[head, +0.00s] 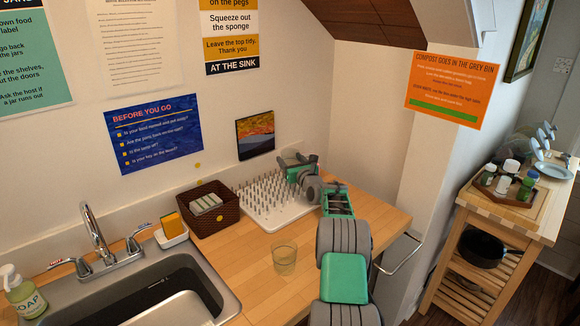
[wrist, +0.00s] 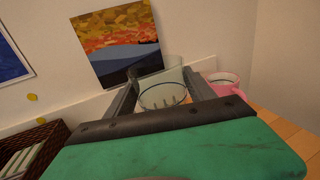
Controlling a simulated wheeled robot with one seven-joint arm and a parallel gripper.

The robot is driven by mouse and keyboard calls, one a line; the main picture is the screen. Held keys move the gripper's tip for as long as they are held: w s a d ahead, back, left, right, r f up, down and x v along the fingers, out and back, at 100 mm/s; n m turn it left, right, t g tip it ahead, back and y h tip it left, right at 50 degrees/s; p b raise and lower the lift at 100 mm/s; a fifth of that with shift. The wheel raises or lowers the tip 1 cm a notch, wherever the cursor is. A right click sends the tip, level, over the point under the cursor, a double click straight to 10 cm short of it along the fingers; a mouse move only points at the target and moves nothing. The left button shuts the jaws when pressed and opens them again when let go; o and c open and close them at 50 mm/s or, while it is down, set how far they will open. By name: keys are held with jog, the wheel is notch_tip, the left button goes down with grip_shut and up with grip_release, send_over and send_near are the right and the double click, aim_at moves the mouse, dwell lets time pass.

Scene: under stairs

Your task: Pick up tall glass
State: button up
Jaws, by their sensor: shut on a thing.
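My gripper (wrist: 160,98) is shut on a clear glass (wrist: 158,75), which shows between its two dark fingers in the wrist view. Its round rim faces the camera, and pegs show through it. In the head view my gripper (head: 290,163) is over the back right of the white peg rack (head: 262,211); the held glass is hard to make out there. How far its base is from the rack cannot be told. Another clear glass (head: 284,262) stands upright on the wooden counter in front of the rack, apart from my arm.
A pink mug (wrist: 226,84) is right of the held glass in the wrist view. A brown basket (head: 208,222) is left of the rack, beside a sponge holder (head: 171,236) and the sink (head: 165,295). The wall, with a small picture (head: 255,134), is close behind.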

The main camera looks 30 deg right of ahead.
jog(key=s+d+r+b, duration=0.4)
jog(key=s+d+r, duration=0.1)
jog(key=s+r, duration=0.6)
jog(key=shift+s+d+r, duration=0.15)
jog(key=shift+s+r, duration=0.1)
jog(key=shift+s, duration=0.75)
jog(key=o, duration=1.1)
grip_shut()
